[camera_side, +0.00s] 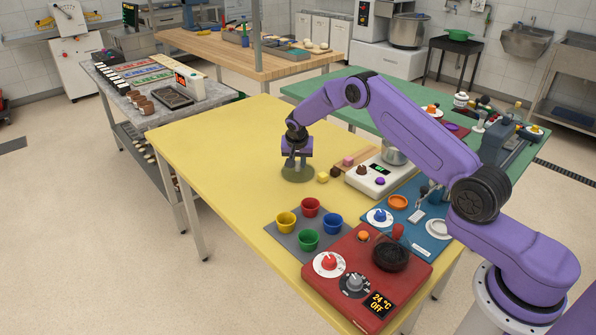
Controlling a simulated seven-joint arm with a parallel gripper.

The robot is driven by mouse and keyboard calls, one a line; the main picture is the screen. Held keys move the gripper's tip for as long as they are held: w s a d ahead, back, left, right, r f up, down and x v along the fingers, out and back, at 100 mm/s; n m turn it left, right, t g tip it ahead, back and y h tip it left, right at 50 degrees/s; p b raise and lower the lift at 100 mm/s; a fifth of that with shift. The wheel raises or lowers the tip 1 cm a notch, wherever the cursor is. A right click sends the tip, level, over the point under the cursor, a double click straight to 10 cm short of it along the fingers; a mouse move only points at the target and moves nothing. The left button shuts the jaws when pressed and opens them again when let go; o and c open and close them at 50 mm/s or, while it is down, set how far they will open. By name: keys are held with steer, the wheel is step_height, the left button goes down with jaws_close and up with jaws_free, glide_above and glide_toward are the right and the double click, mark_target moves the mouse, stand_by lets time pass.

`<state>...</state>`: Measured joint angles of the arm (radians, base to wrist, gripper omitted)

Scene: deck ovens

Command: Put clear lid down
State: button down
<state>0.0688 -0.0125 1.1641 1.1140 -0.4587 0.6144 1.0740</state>
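A see-through, greenish-dark round disc, seemingly the clear lid (298,174), shows flat at the yellow table (215,150), left of the white scale. My gripper (297,162) points down directly over the middle of the lid. Its fingers reach close to the lid's centre. Whether they close on a knob there is too small to tell. I cannot tell whether the lid touches the table or hangs just above it.
Coloured cups on a grey mat (283,236) and a red hotplate unit (340,290) stand in front. The table's left is clear.

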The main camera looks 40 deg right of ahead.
mark_target(298, 163)
steer(key=shift+r, duration=0.1)
steer(key=shift+r, duration=0.4)
step_height(298, 163, up, 2)
steer(key=shift+r, duration=0.1)
steer(key=s+a+r, duration=0.2)
steer(key=s+r, duration=0.8)
steer(key=s, duration=0.4)
steer(key=shift+s+d+f+m+g+h, duration=0.25)
steer(key=shift+s+f+m, duration=0.6)
steer(key=shift+f, duration=1.3)
steer(key=shift+s+d+f+m+g+h, duration=0.15)
steer(key=shift+s+d+f+m, duration=0.6)
steer(key=shift+f, duration=1.4)
steer(key=shift+s+d+f+m+g+h, duration=0.1)
steer(key=shift+s+f+m+g, duration=0.2)
steer(key=shift+s+f+m, duration=1.2)
steer(key=shift+w+f+n, duration=0.45)
steer(key=shift+f+n, duration=0.35)
steer(key=shift+n, duration=0.1)
steer(key=c, duration=0.9)
jaws_free()
steer(key=shift+c, duration=0.2)
